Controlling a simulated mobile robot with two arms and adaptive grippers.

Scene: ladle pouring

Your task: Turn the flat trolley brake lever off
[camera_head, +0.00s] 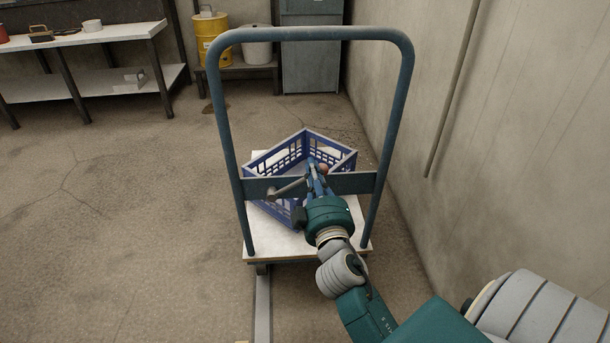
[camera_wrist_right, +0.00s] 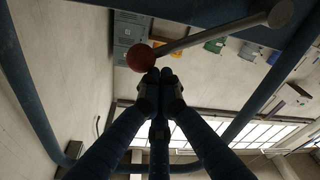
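The flat trolley (camera_head: 262,238) has a white deck and a blue-grey tubular push frame (camera_head: 228,130). Its brake lever (camera_head: 291,187) is a grey rod on the crossbar, with a round pivot at left and a red ball knob (camera_head: 324,169) at right. In the right wrist view the lever rod (camera_wrist_right: 215,35) and the red knob (camera_wrist_right: 140,57) show just beyond my fingertips. My right gripper (camera_head: 314,164) is at the crossbar beside the knob. Its fingertips (camera_wrist_right: 158,76) are together with nothing seen between them. Whether they touch the knob cannot be told. My left gripper is out of view.
A blue crate (camera_head: 262,165) stands on the deck behind the crossbar. A wall (camera_head: 480,130) runs close along the right. A white workbench (camera_head: 95,33), a yellow drum (camera_head: 210,32) and a grey cabinet (camera_head: 311,55) stand at the back. The floor at left is clear.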

